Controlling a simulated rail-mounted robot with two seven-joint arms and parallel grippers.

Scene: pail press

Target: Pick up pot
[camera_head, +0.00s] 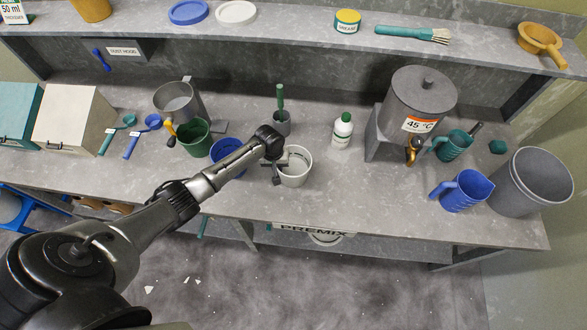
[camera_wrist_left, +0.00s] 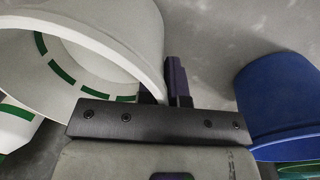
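The white pot (camera_head: 296,168) stands on the grey bench in the head view, near the front edge. It fills the upper left of the left wrist view (camera_wrist_left: 148,45), where its rim and green marks on the inside show. My left gripper (camera_head: 277,170) is at the pot's left side, at rim height. In the left wrist view a dark finger of my left gripper (camera_wrist_left: 172,92) stands close beside the pot's wall. The other finger is mostly hidden, so I cannot tell whether they grip the wall. My right gripper is not in view.
A blue pot (camera_head: 228,152) stands just left of my left gripper, and a green pot (camera_head: 195,138) beyond it. A white bottle (camera_head: 342,131) and a grey holder (camera_head: 281,122) stand behind. Bench space right of the white pot, before the grey dispenser (camera_head: 412,108), is clear.

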